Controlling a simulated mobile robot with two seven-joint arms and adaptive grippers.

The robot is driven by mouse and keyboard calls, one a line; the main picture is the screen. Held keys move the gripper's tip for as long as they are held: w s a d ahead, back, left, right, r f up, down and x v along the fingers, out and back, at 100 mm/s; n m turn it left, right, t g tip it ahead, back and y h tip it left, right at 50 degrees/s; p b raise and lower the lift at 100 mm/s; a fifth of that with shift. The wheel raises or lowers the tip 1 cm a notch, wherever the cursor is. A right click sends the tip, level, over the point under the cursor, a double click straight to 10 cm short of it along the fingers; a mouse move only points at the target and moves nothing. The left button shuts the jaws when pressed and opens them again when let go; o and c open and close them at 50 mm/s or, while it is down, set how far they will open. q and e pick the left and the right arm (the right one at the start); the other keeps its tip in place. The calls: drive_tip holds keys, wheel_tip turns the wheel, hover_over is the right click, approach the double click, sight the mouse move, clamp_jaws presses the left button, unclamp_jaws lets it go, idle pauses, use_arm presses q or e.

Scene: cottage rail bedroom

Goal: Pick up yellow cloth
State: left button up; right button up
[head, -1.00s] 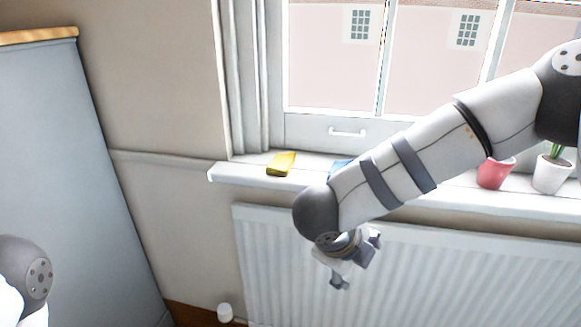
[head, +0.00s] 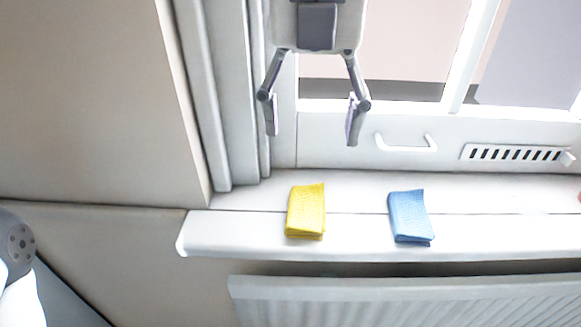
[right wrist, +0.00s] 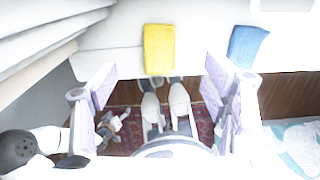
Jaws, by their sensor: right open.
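The yellow cloth (head: 306,211) lies folded on the white window sill, near its left end. In the right wrist view the yellow cloth (right wrist: 159,50) lies ahead, between the lines of the two fingers. My right gripper (head: 313,120) is open and empty, pointing down above the sill, with the cloth below it and apart from it. The right wrist view shows its fingers (right wrist: 160,95) spread wide. My left gripper is not in view; only part of my left arm shows at the left edge.
A blue folded cloth (head: 410,217) lies on the sill (head: 355,237) to the right of the yellow one. A radiator (head: 400,300) is below the sill. The window handle (head: 406,143) and frame stand behind. The sill between the cloths is clear.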

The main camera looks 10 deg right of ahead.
drive_tip(key=b, duration=0.1)
hover_over(307, 200)
drive_tip(key=f, duration=0.5)
drive_tip(key=shift+d+f, duration=0.15)
drive_tip(key=shift+d, duration=0.15)
drive_tip(key=f, duration=0.2)
drive_tip(key=f+b, duration=0.1)
drive_tip(key=f, duration=0.3)
drive_tip(key=shift+a+f, duration=0.2)
drive_tip(key=shift+a, duration=0.05)
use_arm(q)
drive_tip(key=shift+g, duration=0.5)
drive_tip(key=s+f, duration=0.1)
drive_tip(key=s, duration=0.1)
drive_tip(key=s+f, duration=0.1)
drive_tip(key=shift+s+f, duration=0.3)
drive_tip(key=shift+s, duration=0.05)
use_arm(e)
drive_tip(key=shift+r, duration=0.1)
drive_tip(key=shift+c, duration=0.3)
drive_tip(key=c, duration=1.1)
